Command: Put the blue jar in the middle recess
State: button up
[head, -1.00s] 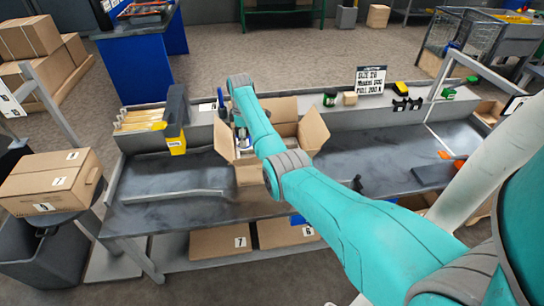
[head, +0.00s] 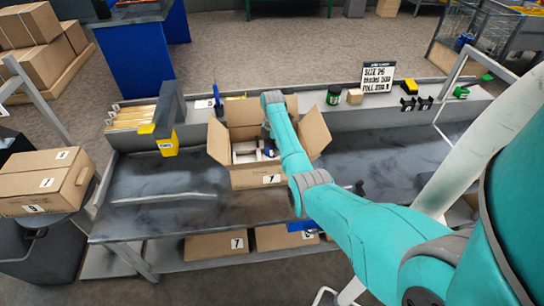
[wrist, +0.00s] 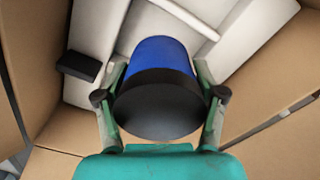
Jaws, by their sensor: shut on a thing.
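The blue jar (wrist: 160,60) has a wide black lid that faces the wrist camera. My gripper (wrist: 161,98) is shut on it, with one finger on each side near the lid. The jar is over or inside an open cardboard box (head: 258,181) with a white divided insert (wrist: 98,28). In the wrist view, pale walls of the insert show beyond the jar. Whether the jar's base touches the insert is hidden, and I cannot tell which recess it is over. In the head view my arm largely covers the gripper and jar.
A small black block (wrist: 77,66) is left of the jar in the wrist view. Box flaps (head: 314,131) stand open around the insert. A yellow tool (head: 168,147) hangs left of the box.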

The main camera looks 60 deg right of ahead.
aim_at(272, 155)
jog(key=shift+f, duration=2.65)
jog(key=o, duration=1.6)
jog(key=shift+f, duration=0.1)
notch_tip(272, 155, up, 12)
jog(key=shift+r, duration=0.1)
